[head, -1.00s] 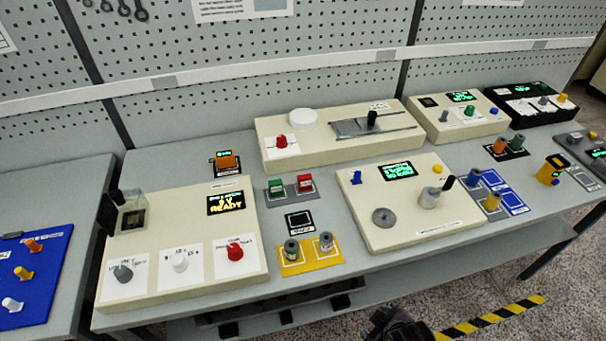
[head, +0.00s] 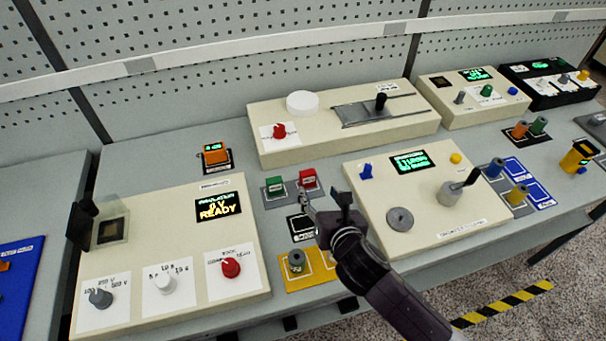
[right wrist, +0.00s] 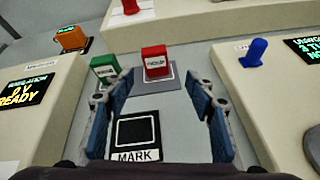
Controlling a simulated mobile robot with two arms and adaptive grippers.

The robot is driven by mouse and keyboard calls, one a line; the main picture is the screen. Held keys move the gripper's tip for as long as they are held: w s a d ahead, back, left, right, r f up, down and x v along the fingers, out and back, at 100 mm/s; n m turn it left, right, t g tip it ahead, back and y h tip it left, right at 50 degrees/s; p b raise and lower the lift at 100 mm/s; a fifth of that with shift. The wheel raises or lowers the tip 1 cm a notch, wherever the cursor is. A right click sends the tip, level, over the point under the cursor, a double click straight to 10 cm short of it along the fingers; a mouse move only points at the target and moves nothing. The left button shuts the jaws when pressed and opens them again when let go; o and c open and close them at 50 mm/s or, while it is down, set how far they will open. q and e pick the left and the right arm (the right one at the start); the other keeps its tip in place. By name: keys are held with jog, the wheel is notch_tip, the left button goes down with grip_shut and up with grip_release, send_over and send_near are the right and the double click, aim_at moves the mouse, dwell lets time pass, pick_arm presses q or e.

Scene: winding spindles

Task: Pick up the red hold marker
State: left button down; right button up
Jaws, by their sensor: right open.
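The red hold marker (head: 308,179) stands upright on a grey pad beside a green marker (head: 275,186), between the two cream consoles. In the right wrist view the red marker (right wrist: 155,62) stands ahead of the fingers, slightly left of the middle, with the green marker (right wrist: 106,68) to its left. My right gripper (head: 322,200) is open and empty, just in front of the red marker. In the right wrist view its blue-padded fingers (right wrist: 162,112) are spread on both sides of the black MARK square (right wrist: 138,132). My left gripper does not show.
A yellow tray (head: 299,282) with a grey-green spindle (head: 296,262) lies in front, partly behind my right arm. The left console (head: 190,247) has knobs; the right console (head: 425,225) has a disc and a crank. A long console (head: 350,140) stands behind.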

aim_at(309, 180)
jog(key=shift+w+a+f+n+y, duration=0.15)
jog(key=shift+w+a+n, duration=0.25)
jog(key=shift+n, duration=0.2)
jog(key=shift+w+a+r+n+y, duration=0.15)
jog(key=shift+w+a+n, duration=0.15)
jog(key=shift+w+n, duration=0.25)
jog(key=shift+w+a+f+t, duration=0.15)
jog(key=shift+w+t, duration=0.05)
jog(key=shift+t, duration=0.1)
jog(key=shift+w+a+f, duration=0.2)
jog(key=shift+w+f, duration=0.1)
jog(key=shift+w, duration=0.35)
jog(key=shift+w+a+f, duration=0.1)
jog(key=shift+w+f, duration=0.15)
jog(key=shift+w, duration=0.3)
jog(key=shift+f+p+x, duration=0.2)
jog(key=shift+p+x, duration=0.25)
jog(key=shift+x, duration=1.55)
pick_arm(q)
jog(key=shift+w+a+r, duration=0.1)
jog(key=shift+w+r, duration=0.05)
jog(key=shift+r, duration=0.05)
pick_arm(e)
jog(key=c, duration=1.1)
